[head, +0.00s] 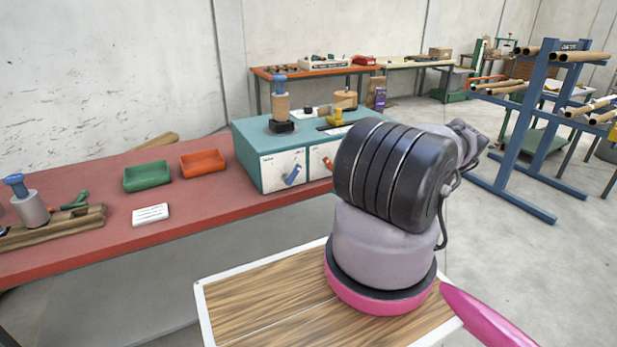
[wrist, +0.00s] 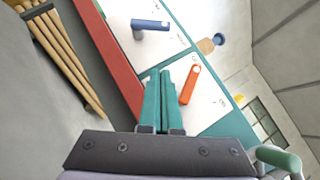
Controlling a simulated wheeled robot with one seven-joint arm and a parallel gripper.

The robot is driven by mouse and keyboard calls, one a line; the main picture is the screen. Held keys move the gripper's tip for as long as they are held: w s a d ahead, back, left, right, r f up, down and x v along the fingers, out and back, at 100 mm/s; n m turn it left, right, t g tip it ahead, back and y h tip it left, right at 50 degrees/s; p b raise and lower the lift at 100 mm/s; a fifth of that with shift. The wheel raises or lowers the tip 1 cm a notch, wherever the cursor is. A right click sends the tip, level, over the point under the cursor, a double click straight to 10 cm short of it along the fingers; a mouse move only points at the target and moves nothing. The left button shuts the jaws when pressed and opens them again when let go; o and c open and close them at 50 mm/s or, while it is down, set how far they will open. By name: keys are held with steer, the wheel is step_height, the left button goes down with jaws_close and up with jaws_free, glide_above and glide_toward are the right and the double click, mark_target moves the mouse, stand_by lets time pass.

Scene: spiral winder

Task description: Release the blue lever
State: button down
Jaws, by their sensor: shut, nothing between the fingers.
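The blue lever (head: 292,175) is on the white front panel of the teal machine (head: 250,150) in the head view. It also shows near the top of the wrist view (wrist: 150,24), lying sideways across its panel. My gripper (wrist: 160,72) is shut with its teal fingers together and nothing between them. The fingertips are apart from the blue lever, which lies beyond them in the picture. The orange lever (wrist: 190,85) is close to the right of the fingers. In the head view my arm hides the gripper, and the orange lever (head: 328,164) shows just left of the arm.
The machine stands on a red-topped bench (head: 110,225) with a green tray (head: 147,176), an orange tray (head: 202,163) and a white card (head: 150,214). A blue rack (head: 530,140) holding tubes stands at the right. Open floor lies between the bench and the rack.

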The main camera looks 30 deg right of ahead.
mark_target(294, 175)
steer(key=s+a+r+x, duration=0.1)
steer(key=s+x, duration=0.1)
steer(key=x, duration=1.1)
steer(key=shift+a, duration=0.25)
